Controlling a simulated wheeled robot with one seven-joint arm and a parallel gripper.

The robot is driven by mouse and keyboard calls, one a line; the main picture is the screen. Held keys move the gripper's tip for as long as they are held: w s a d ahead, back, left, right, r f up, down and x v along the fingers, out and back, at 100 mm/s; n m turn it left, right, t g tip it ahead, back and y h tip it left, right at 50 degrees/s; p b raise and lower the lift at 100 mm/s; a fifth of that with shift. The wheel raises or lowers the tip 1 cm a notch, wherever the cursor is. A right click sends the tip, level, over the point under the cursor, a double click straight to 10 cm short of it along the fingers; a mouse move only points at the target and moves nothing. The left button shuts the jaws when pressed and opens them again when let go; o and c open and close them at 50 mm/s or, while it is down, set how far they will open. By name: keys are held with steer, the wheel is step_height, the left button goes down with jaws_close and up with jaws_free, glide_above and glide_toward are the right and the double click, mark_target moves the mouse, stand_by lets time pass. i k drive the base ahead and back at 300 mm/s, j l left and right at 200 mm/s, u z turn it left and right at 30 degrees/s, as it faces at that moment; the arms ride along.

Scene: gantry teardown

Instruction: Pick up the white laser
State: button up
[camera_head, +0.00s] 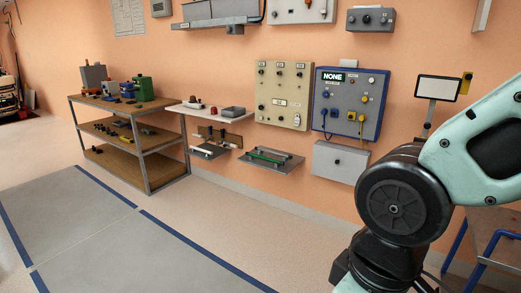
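A small white stick-like object (202,150) lies on the left one of two low grey wall trays, below a white wall shelf; it may be the white laser, but it is too small to be sure. A green stick-like object (264,157) lies on the right low tray (285,167). My arm fills the right side of the view, with its dark round joint in front of the wall. My gripper is not in view.
A three-tier shelf rack (148,165) with tools stands left of the trays. The white wall shelf (192,113) carries small items. Beige (283,95) and blue-framed (349,103) panels hang on the wall. A blue-legged stand (490,240) is at the right. The floor before the trays is clear.

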mark_target(344, 63)
steer(key=i+z, duration=0.15)
steer(key=i, duration=0.5)
steer(key=i+j+z, duration=0.1)
steer(key=i, duration=0.5)
steer(key=i+j+z, duration=0.15)
steer(key=i, duration=0.45)
steer(key=j, duration=0.1)
